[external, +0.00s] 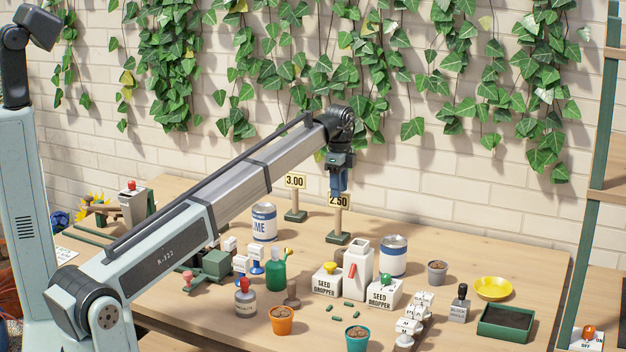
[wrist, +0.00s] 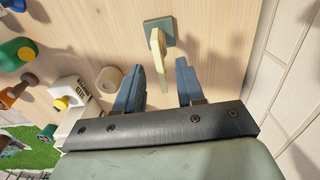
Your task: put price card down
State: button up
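The price card marked 2.50 (external: 339,201) stands upright on a post with a green base (external: 338,238), which appears to rest on the table. My gripper (external: 338,187) is directly above the card, pointing down. In the wrist view my gripper (wrist: 159,68) has its two blue fingers apart, with the cream card and post (wrist: 157,50) between them, nearer the left finger. Whether that finger touches the card I cannot tell. A second price card marked 3.00 (external: 295,181) stands behind and to the left.
A blue-and-white can (external: 393,256), a white bottle (external: 359,268) and two seed dropper boxes (external: 327,280) stand in front of the card. Another can (external: 264,222) stands to the left. The brick wall (external: 470,190) is behind the table. Bare tabletop (external: 470,245) lies to the right.

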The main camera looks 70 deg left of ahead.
notch_tip(320, 180, up, 9)
dwell(0.4)
